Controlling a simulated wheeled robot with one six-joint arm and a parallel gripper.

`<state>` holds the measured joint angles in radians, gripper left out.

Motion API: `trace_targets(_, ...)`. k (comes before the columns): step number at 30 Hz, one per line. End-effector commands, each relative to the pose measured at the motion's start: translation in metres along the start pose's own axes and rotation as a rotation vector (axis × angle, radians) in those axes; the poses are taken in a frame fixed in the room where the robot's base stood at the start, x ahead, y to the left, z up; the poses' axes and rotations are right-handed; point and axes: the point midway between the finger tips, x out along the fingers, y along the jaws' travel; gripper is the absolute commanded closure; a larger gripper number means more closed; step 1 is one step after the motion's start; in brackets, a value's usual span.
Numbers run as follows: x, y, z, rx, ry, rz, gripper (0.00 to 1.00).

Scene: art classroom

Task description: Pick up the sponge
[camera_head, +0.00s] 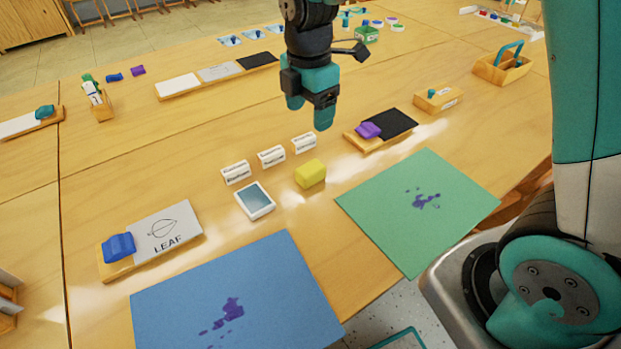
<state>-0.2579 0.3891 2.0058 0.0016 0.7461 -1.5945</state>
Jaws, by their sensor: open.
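A small yellow block (311,174), which looks like the sponge, lies on the wooden table near the middle of the view. It sits between a small framed tablet and the green sheet. My gripper (309,111) points down above the table, higher than the yellow block and apart from it. Its two teal fingers are spread with nothing between them. The block is in plain view and not covered by the gripper.
White label cards (271,156) stand behind the block, and a tablet (255,200) lies to its left. A blue sheet (270,290) and a green sheet (385,205) lie in front. Boards with a blue lump (119,247) and a purple lump (368,130) flank them.

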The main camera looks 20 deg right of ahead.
Motion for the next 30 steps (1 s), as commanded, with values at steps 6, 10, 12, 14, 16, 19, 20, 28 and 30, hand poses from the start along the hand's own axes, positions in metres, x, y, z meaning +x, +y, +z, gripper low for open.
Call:
trace_targets(6,0.05,-0.002,0.0,-0.001,0.001,-0.008,0.28)
trace_targets(10,0.079,-0.002,-0.001,-0.001,0.001,-0.006,0.28)
trace_targets(12,0.091,-0.002,-0.001,0.0,0.001,-0.005,0.28)
trace_targets(14,0.099,-0.002,-0.001,0.0,0.001,-0.004,0.28)
trace_targets(16,0.106,-0.002,-0.001,0.0,0.001,-0.004,0.28)
trace_targets(19,0.111,-0.001,-0.001,0.0,0.001,-0.001,0.28)
trace_targets(20,0.113,-0.001,-0.001,0.0,0.001,-0.002,0.28)
trace_targets(28,0.152,-0.002,0.002,0.0,0.001,-0.003,0.28)
trace_targets(30,0.159,-0.002,0.002,0.0,0.001,-0.003,0.28)
